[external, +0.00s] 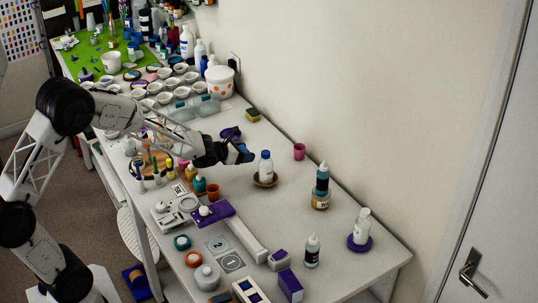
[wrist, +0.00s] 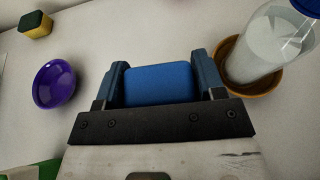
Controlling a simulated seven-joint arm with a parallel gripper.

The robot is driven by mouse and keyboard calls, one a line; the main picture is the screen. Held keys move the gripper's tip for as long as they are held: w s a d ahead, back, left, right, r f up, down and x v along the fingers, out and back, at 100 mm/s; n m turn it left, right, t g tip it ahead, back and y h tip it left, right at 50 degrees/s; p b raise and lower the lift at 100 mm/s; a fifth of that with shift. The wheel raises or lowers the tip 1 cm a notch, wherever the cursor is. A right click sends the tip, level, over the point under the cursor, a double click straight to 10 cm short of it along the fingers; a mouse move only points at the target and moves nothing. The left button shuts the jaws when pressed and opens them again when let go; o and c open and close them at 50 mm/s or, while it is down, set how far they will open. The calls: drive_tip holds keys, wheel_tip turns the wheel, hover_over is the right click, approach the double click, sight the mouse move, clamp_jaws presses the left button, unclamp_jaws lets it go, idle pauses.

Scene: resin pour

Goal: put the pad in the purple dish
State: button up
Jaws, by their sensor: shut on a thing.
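My gripper (wrist: 163,85) is shut on a blue pad (wrist: 162,86), which sits between its two blue fingers in the wrist view. The purple dish (wrist: 54,84) is on the table to the left of the gripper in that view, apart from the pad, and looks empty. In the external view my gripper (external: 240,153) hangs over the table, and the purple dish (external: 230,133) shows just behind it, partly hidden by the arm. The pad is hard to tell from the blue fingers in the external view.
A bottle with a blue cap (wrist: 270,45) stands in a brown dish (wrist: 277,83), close to the gripper's right side. A yellow and green sponge (wrist: 36,24) lies beyond the purple dish. Several cups and bottles crowd the table's far end; bare table lies around the purple dish.

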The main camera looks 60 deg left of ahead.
drive_tip(key=shift+w+a+r, duration=0.35)
drive_tip(key=shift+w+r, duration=0.05)
drive_tip(key=w+a+r+m+g+h, duration=0.1)
drive_tip(key=w+a+r+m+h, duration=0.35)
drive_tip(key=a+r, duration=0.2)
drive_tip(key=m+g+h, duration=0.3)
drive_tip(key=m+h, duration=0.1)
drive_tip(key=h, duration=0.1)
hover_over(233, 138)
drive_tip(key=shift+r, duration=0.25)
drive_tip(key=shift+f, duration=3.1)
drive_tip(key=shift+f, duration=1.9)
drive_tip(key=shift+s+f+y, duration=0.1)
drive_tip(key=shift+f+y, duration=0.15)
drive_tip(key=shift+f, duration=0.45)
